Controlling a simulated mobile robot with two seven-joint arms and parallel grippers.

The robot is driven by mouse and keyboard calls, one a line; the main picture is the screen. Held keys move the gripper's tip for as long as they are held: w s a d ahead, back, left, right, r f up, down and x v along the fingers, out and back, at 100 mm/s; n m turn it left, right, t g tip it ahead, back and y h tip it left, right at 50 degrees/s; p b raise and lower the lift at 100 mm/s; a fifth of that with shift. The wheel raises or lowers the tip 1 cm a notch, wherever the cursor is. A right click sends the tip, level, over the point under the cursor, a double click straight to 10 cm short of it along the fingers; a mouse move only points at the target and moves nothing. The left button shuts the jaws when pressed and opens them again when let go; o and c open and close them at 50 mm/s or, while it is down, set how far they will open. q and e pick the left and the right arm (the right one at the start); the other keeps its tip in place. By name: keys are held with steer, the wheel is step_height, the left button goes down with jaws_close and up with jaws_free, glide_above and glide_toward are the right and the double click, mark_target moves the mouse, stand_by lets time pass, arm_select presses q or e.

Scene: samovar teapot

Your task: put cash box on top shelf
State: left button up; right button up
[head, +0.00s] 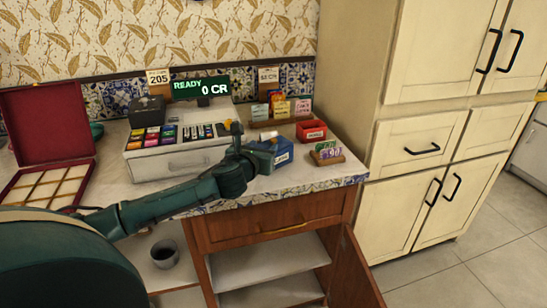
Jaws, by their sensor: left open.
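A small blue box (281,156) with a pale label sits on the counter, right of the cash register. It looks like the cash box, but its label is too small to read. My left gripper (254,135) is open at its left side and hides part of it; I cannot tell whether they touch. Under the counter, a wooden cabinet stands open with pale shelves; its top shelf (270,259) looks empty. My right gripper is not in view.
The cash register (180,159) fills the counter's middle, behind my left arm. A red box (311,131) and a small card holder (328,157) stand to the right. The open cabinet door (355,275) hangs at the shelves' right. A grey cup (165,254) stands lower left.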

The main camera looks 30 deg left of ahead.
mark_target(272, 140)
arm_select(q)
steer(key=shift+d+x, duration=0.2)
steer(key=shift+x, duration=1.25)
steer(key=shift+d+x, duration=0.25)
steer(key=shift+x, duration=1.15)
steer(key=shift+f, duration=0.1)
steer(key=shift+c, duration=0.4)
jaws_close()
